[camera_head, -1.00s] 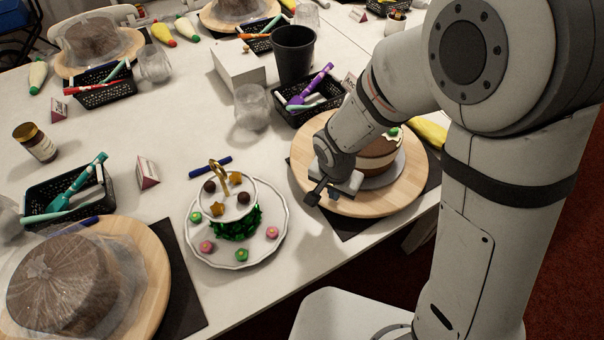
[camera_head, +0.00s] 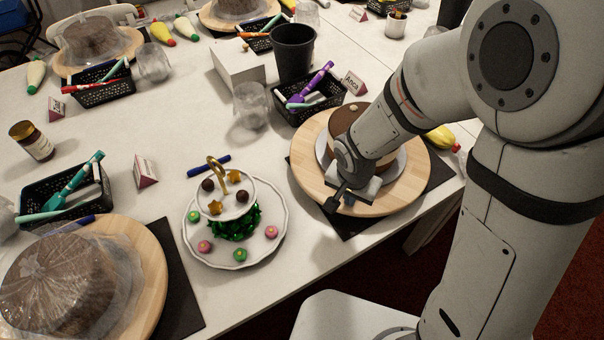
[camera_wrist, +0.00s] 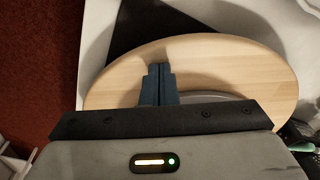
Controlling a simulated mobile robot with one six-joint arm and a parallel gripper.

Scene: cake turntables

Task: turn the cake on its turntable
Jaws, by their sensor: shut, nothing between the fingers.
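The brown cake (camera_head: 343,117) stands on a pale grey board on the round wooden turntable (camera_head: 309,172), right of centre in the head view. My arm hides much of the cake. My gripper (camera_head: 331,206) is at the near left part of the turntable's rim. Its fingers are together and hold nothing. In the wrist view, my gripper (camera_wrist: 159,69) lies over the wooden turntable (camera_wrist: 235,62); a sliver of the grey board shows behind my gripper. I cannot tell whether the fingertips touch the wood.
A two-tier treat stand (camera_head: 270,243) is close on the left of the turntable. A black basket (camera_head: 310,112) of pens and a black cup (camera_head: 293,52) stand behind it. A wrapped cake (camera_head: 58,275) is at front left. The table's front edge is near.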

